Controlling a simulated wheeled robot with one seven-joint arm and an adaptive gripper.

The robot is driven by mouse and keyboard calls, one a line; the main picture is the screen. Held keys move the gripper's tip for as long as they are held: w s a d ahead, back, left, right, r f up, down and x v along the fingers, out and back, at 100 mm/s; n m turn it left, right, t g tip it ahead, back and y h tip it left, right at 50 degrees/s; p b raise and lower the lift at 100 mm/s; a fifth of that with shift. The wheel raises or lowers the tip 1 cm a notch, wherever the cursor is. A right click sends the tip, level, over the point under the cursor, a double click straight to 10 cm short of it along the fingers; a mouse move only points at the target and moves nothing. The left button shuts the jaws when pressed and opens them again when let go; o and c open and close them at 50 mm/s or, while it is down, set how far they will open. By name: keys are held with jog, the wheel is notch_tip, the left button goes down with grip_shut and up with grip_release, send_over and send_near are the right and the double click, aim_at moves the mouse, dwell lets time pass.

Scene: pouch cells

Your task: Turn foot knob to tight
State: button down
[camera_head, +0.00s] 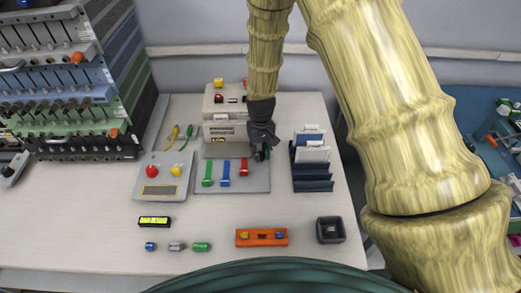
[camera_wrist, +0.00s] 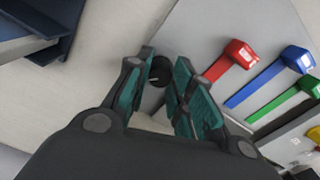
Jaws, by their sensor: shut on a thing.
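The foot knob (camera_wrist: 158,72) is a small dark round knob with a pale mark on its face, at a corner of a grey plate. My gripper (camera_wrist: 166,70) has its teal-padded fingers on either side of the knob and is shut on it. In the head view my gripper (camera_head: 262,152) points down at the right rear part of the grey plate (camera_head: 232,187) and hides the knob. I cannot tell from the pale mark whether the knob is tight.
Red (camera_head: 244,167), blue (camera_head: 226,172) and green (camera_head: 208,173) levers stand on the plate, close to my gripper. A white boxy device (camera_head: 222,103) is behind it. A dark blue rack (camera_head: 312,184) stands to the right. An orange holder (camera_head: 261,238) and black bin (camera_head: 330,230) lie in front.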

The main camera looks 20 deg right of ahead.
jog(key=m, duration=0.3)
jog(key=shift+r+m+p, duration=0.1)
jog(key=shift+m+p, duration=0.3)
jog(key=m, duration=0.3)
jog(key=shift+w+m+p, duration=0.1)
jog(key=shift+m+p, duration=0.2)
jog(key=shift+p, duration=0.1)
jog(key=m+p, duration=0.1)
jog(key=m, duration=0.2)
jog(key=shift+m, duration=0.3)
jog(key=m+p, duration=0.1)
jog(key=m, duration=0.2)
jog(key=shift+m, duration=0.3)
jog(key=m+p, duration=0.2)
jog(key=m, duration=0.3)
jog(key=m+p, duration=0.2)
jog(key=m, duration=0.3)
jog(key=shift+d+m, duration=0.1)
jog(key=shift+m, duration=0.3)
jog(key=c, duration=1.2)
grip_release()
